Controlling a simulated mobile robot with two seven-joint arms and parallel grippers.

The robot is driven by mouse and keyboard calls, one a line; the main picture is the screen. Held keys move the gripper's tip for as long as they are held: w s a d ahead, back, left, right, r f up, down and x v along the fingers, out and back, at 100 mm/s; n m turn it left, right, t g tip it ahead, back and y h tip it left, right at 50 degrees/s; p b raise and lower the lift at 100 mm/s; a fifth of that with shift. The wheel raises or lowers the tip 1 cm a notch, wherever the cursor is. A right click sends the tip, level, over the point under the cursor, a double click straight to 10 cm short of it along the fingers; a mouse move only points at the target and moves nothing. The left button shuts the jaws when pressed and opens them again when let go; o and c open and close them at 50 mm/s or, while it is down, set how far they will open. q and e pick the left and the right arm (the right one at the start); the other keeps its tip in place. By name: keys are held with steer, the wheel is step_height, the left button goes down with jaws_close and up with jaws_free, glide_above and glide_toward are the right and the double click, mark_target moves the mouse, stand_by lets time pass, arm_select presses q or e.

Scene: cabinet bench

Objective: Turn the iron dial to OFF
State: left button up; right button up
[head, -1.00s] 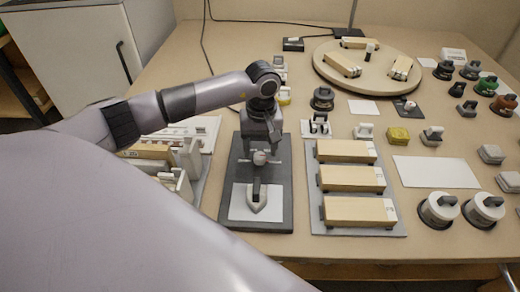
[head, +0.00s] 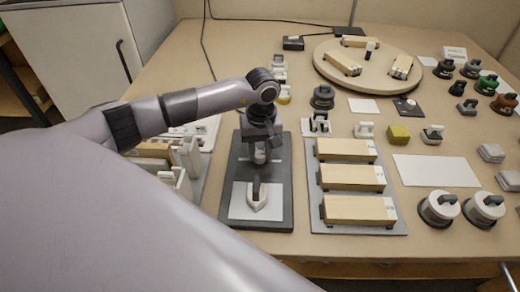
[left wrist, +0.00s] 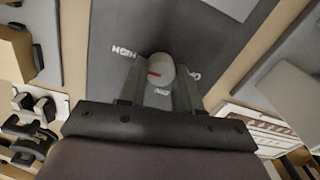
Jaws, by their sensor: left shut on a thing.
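The iron dial (left wrist: 160,70) is a small pale round knob with a red mark. It stands on a dark grey board (head: 235,205) and also shows small in the head view (head: 260,156). In the left wrist view the red mark points left, on the side of the HIGH label (left wrist: 125,53); other labels lie below and to the right, the right one partly hidden. My left gripper (left wrist: 158,84) reaches down over the board, its fingers on both sides of the dial, shut on it. My right gripper is out of view.
A grey tray with wooden blocks (head: 352,177) stands close right of the board. A rack with upright pale pieces (head: 187,158) is close left. A round turntable (head: 325,65) is at the back; several knobs stand at the right.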

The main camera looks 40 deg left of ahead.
arm_select(q)
steer(key=shift+n, duration=0.9)
steer(key=n+b, duration=0.1)
steer(key=n, duration=0.1)
steer(key=shift+a+n, duration=0.1)
steer(key=shift+n, duration=0.2)
steer(key=n, duration=0.9)
steer(key=shift+n, duration=0.4)
steer(key=n, duration=0.4)
steer(key=shift+s+r+n, duration=0.1)
steer(key=shift+n, duration=0.2)
steer(key=n, duration=0.3)
steer(key=shift+n+p, duration=0.3)
steer(key=shift+p, duration=0.1)
steer(key=n+p, duration=0.1)
steer(key=n, duration=0.2)
steer(key=shift+n, duration=0.4)
steer(key=n+p, duration=0.1)
steer(key=n, duration=0.2)
steer(key=shift+n, duration=0.3)
steer(key=shift+n+p, duration=0.35)
steer(key=shift+n, duration=0.85)
steer(key=shift+n+p, duration=0.5)
steer(key=shift+n, duration=1.1)
